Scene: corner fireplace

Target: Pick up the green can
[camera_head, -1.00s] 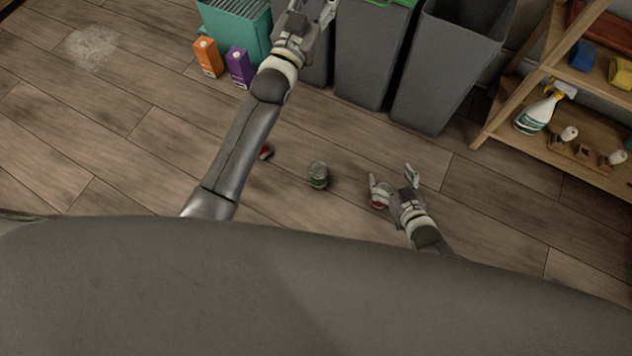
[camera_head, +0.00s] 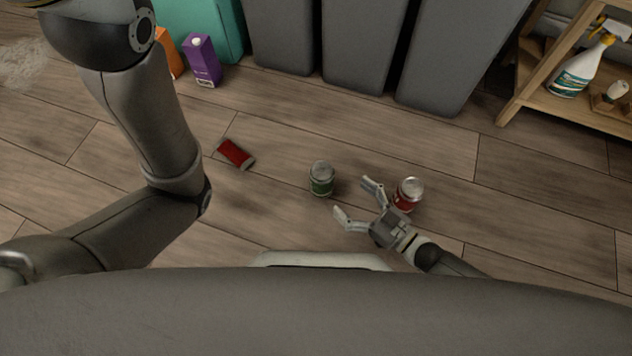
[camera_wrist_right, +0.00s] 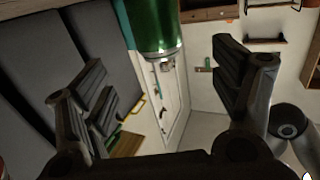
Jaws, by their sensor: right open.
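The green can (camera_head: 321,180) stands upright on the wooden floor near the middle of the head view. My right gripper (camera_head: 356,199) is open just to the right of and below it, its fingers pointing left toward the can. A gap of floor shows between the fingertips and the can in the head view. In the right wrist view the green can (camera_wrist_right: 155,25) fills the top middle, beyond and between the two spread fingers of the gripper (camera_wrist_right: 160,85). My left arm crosses the left side of the head view; its gripper is out of frame.
A red can (camera_head: 408,193) stands close behind my right gripper. Grey bins (camera_head: 360,45), a purple carton (camera_head: 202,62) and a wooden shelf (camera_head: 570,110) with a spray bottle (camera_head: 584,70) line the back.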

